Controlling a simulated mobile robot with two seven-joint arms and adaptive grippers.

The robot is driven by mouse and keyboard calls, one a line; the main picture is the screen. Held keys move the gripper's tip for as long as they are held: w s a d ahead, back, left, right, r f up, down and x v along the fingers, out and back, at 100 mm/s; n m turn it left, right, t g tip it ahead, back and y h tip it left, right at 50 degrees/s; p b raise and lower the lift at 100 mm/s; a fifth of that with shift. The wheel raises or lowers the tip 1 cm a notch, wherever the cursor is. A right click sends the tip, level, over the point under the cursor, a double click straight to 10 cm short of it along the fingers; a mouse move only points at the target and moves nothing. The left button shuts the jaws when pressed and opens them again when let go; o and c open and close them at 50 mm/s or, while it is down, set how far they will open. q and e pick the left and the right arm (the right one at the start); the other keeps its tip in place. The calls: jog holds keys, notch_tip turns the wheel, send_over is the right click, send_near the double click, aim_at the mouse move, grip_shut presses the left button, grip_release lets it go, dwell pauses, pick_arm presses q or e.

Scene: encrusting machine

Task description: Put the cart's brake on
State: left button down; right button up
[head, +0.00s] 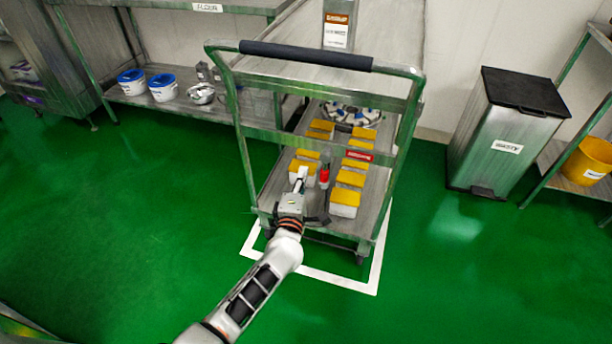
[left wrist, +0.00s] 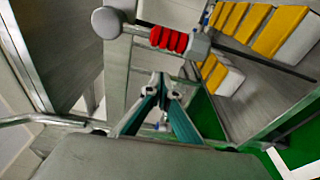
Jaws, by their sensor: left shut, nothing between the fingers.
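The cart (head: 410,112) has a green frame and a dark push handle (head: 305,55), and stands over a white floor outline. A red ribbed grip (head: 324,174), likely the brake lever, is at its near end. The left wrist view shows the red grip (left wrist: 170,40) on a grey rod with a round end knob (left wrist: 107,22). My left gripper (head: 300,178) is shut and empty, just left of the red grip in the head view. Its fingertips (left wrist: 163,88) appear below the grip in the wrist view, apart from it. My right gripper is out of view.
White blocks with yellow tops (head: 344,203) sit on the cart's lower shelf. A grey waste bin (head: 503,145) stands at the right. A shelf (head: 190,107) with blue-rimmed tubs is at the left. Green floor is clear around the cart's near end.

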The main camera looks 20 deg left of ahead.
pick_arm(q)
jog(key=s+d+p, duration=0.1)
jog(key=s+p, duration=0.1)
jog(key=s, duration=0.8)
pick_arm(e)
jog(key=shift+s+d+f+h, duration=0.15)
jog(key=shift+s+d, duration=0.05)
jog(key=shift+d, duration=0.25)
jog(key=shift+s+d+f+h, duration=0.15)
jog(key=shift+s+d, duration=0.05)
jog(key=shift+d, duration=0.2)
